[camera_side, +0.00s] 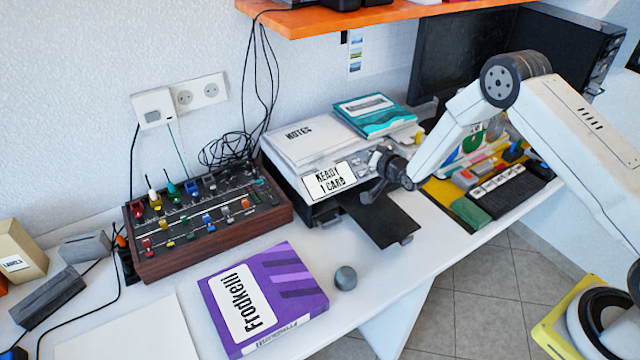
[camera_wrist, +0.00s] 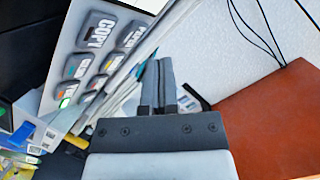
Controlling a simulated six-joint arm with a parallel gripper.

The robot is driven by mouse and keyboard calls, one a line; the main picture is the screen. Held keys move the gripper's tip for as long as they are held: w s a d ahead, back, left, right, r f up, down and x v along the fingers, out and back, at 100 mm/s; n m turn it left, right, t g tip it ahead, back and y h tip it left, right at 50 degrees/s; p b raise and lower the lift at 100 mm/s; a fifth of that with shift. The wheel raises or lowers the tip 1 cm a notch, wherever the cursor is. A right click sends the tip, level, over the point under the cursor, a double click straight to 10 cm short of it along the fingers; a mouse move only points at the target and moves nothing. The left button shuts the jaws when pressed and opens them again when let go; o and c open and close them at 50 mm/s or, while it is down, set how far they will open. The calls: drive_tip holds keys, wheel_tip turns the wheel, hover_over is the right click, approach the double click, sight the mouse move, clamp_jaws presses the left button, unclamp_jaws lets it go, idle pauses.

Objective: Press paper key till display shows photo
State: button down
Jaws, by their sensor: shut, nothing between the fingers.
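A printer (camera_side: 318,208) stands against the wall in the side view. Its display (camera_side: 331,180) reads "READY 1 CARD". In the wrist view its key panel shows a COPY key (camera_wrist: 97,30) and, beside it, a key whose partly legible label looks like PAPER (camera_wrist: 131,36). Several more keys sit below them, one with a green light (camera_wrist: 66,96).
A dark tray (camera_side: 385,218) sticks out from the printer's front. White NOTES papers (camera_side: 305,138) and a teal book (camera_side: 374,114) lie on top. A wooden mixer box (camera_side: 205,225) stands left. A purple box (camera_side: 262,298) and a grey ball (camera_side: 345,278) lie in front. An orange shelf (camera_side: 370,18) hangs above.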

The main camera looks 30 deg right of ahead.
drive_tip(key=s+r, duration=0.2)
drive_tip(key=r, duration=0.1)
drive_tip(key=shift+r, duration=0.2)
idle(0.8)
drive_tip(key=s+a+r+n+g, duration=0.1)
drive_tip(key=s+r+n+g, duration=0.1)
drive_tip(key=s, duration=0.8)
drive_tip(key=s+a+r+n+g, duration=0.1)
drive_tip(key=s+r+n+g, duration=0.2)
drive_tip(key=s+g, duration=0.3)
drive_tip(key=s+a+r+n+g+h, duration=0.1)
drive_tip(key=s+r+g, duration=0.3)
drive_tip(key=s, duration=1.2)
drive_tip(key=shift+s+a+r+n, duration=0.2)
drive_tip(key=shift+a+r+n, duration=0.15)
drive_tip(key=shift+a+n, duration=0.35)
drive_tip(key=shift+w+d, duration=0.1)
drive_tip(key=shift+w, duration=0.05)
idle(0.3)
